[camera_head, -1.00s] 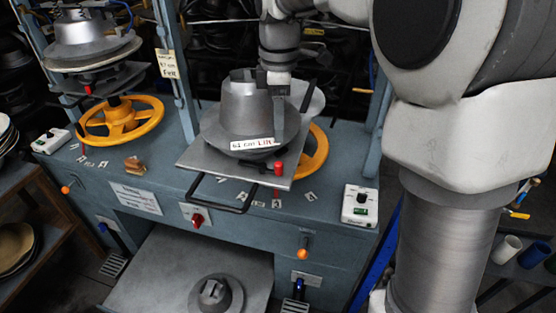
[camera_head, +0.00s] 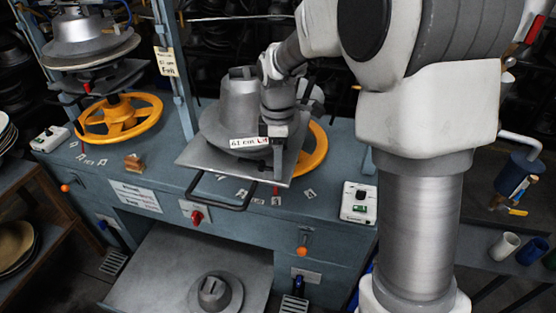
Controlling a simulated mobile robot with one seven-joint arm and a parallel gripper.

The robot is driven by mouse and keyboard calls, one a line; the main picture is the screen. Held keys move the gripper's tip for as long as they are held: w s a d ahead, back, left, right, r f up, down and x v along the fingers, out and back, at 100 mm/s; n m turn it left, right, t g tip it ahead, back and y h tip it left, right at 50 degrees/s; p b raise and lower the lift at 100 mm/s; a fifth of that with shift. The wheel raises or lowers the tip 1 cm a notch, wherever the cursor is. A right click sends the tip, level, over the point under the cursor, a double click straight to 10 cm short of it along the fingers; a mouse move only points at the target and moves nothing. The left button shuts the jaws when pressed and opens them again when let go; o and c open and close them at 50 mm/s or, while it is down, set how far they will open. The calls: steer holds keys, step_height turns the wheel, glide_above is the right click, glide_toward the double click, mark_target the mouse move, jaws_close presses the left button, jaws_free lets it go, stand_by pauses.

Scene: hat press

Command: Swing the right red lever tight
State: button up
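The right press holds a grey hat mould (camera_head: 238,105) labelled "61 cm" on a square metal plate (camera_head: 215,166). My gripper (camera_head: 277,165) points down at the right front of this mould, over the plate. The right red lever, which showed on the plate at this spot earlier, is hidden behind my gripper. I cannot tell whether my fingers touch it, or whether they are open or shut.
A yellow handwheel (camera_head: 312,152) sits behind my gripper under the plate. A black bar handle (camera_head: 222,206) juts out at the front. A white control box (camera_head: 359,203) and a red switch (camera_head: 197,217) are nearby. The left press has another yellow handwheel (camera_head: 120,118).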

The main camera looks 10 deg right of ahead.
mark_target(265, 181)
jaws_close()
stand_by(0.3)
steer(key=m, duration=0.1)
steer(key=s+m, duration=0.1)
steer(key=m, duration=0.1)
steer(key=shift+a+b, duration=0.3)
steer(key=m, duration=0.2)
steer(key=a+m, duration=0.1)
steer(key=shift+s+m, duration=0.3)
steer(key=shift+s, duration=0.05)
steer(key=m, duration=0.1)
steer(key=a+m, duration=0.1)
steer(key=m, duration=0.1)
steer(key=shift+s+b, duration=0.3)
steer(key=shift+b, duration=0.1)
steer(key=shift+a+m, duration=0.2)
steer(key=shift+m, duration=0.5)
steer(key=shift+a+m, duration=0.2)
steer(key=shift+m, duration=0.5)
steer(key=shift+o, duration=0.4)
jaws_free()
steer(key=shift+s, duration=0.1)
